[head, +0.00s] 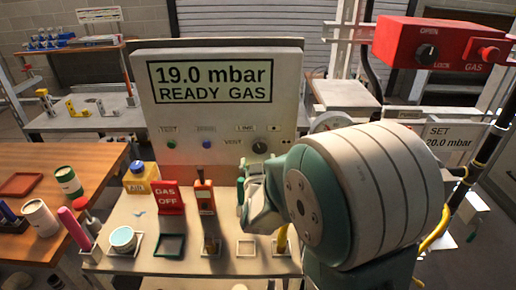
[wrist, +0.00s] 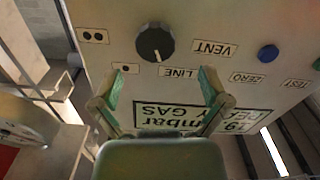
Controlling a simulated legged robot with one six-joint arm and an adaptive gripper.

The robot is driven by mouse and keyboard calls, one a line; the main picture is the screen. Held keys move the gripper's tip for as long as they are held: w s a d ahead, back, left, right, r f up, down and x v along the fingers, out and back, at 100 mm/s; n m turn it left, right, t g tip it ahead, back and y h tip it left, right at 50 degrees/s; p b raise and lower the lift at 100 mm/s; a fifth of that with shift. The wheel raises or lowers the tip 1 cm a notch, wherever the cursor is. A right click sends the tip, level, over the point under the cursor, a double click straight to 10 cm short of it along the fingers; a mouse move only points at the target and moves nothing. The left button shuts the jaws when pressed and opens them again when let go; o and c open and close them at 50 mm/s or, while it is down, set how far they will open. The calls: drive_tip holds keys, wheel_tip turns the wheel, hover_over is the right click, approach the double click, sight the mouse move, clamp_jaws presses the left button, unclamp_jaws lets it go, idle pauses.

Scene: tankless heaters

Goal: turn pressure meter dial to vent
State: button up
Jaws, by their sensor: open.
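The pressure meter (head: 222,95) is a pale panel reading "19.0 mbar READY GAS". Its black dial (head: 259,147) sits at the panel's lower right, with the LINE label above it and VENT to its left. In the wrist view the panel is upside down, and the dial (wrist: 155,42) lies just beyond the fingertips. Its white mark seems to point toward LINE (wrist: 177,72); the VENT label (wrist: 213,47) is to its right. My gripper (wrist: 164,82) is open, its two green-padded fingers apart and empty, not around the dial. In the head view my arm partly hides the gripper (head: 255,195).
Blue and green buttons (head: 206,144) sit left of the dial. A red gas box (head: 440,42) hangs at upper right.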

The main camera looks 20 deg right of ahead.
sight(260, 149)
drive_tip(key=x, duration=0.6)
drive_tip(key=shift+s+d, duration=0.15)
drive_tip(key=shift+d, duration=0.15)
drive_tip(key=shift+a, duration=0.1)
drive_tip(key=shift+a, duration=0.1)
drive_tip(key=c, duration=1.1)
